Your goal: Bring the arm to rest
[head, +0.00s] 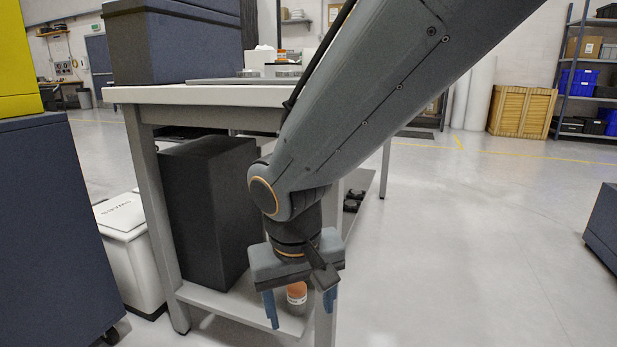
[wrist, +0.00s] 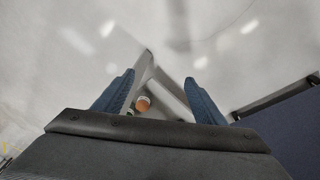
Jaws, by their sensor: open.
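My gripper (head: 300,308) hangs at the end of my grey arm, in front of the near corner of the workbench. Its two blue fingers point down and stand apart with nothing between them. In the wrist view my gripper (wrist: 152,92) also shows spread fingers, with the floor below. My arm comes down from the upper right of the head view. A small orange and white jar (head: 297,292) stands on the workbench's lower shelf behind the fingers; it also shows in the wrist view (wrist: 143,103).
The workbench (head: 210,96) carries a dark blue box (head: 175,45). A black case (head: 205,210) stands on its lower shelf (head: 225,303). A dark blue cabinet (head: 55,230) and a white bin (head: 130,250) are at left. The floor at right is mostly clear.

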